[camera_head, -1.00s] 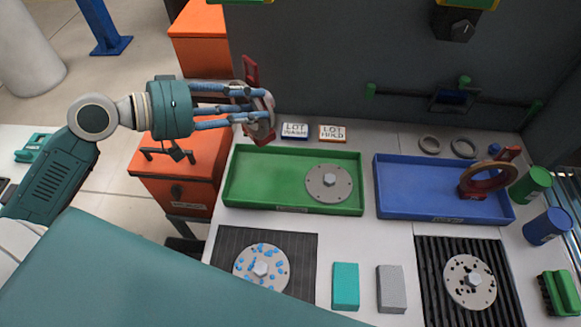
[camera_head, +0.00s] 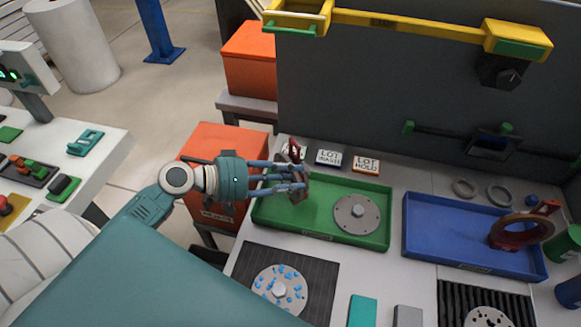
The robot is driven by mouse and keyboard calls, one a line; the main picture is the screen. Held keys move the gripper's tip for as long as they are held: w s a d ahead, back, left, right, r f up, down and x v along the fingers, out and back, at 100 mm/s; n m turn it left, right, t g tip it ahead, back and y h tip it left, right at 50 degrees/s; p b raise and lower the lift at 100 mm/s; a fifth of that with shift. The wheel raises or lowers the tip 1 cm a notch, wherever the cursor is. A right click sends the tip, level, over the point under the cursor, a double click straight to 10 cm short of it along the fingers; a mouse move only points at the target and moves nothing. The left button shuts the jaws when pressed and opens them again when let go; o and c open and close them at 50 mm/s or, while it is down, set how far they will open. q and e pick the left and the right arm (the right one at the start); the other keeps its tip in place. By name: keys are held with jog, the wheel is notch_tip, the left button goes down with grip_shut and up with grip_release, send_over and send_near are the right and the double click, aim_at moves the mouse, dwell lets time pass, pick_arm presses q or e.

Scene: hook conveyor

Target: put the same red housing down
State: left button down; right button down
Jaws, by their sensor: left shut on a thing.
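My left gripper (camera_head: 296,179) is shut on a red housing (camera_head: 295,151), a ring-shaped part with a red tab on top. The fingers hide part of it. It is held upright over the left end of the green tray (camera_head: 262,215); I cannot tell whether it touches the tray. A grey flange disc (camera_head: 352,222) lies in the right part of that tray. Another red housing (camera_head: 512,244) with a copper-coloured ring stands in the blue tray (camera_head: 430,231) on the right. My right gripper is not in view.
Two small signs, LOT WASH (camera_head: 329,158) and LOT HOLD (camera_head: 366,165), stand behind the green tray. A blue-spotted disc (camera_head: 265,277) lies on a dark mat in front. Orange bins (camera_head: 248,68) stand at the left. Grey rings (camera_head: 465,187) lie behind the blue tray.

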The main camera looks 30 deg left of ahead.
pick_arm(q)
notch_tip(320, 180, down, 4)
jog(key=shift+w+r, duration=0.1)
jog(key=shift+r, duration=0.1)
jog(key=shift+f, duration=0.2)
jog(key=c, duration=1.4)
grip_release()
jog(key=shift+f, duration=0.15)
jog(key=shift+s, duration=0.2)
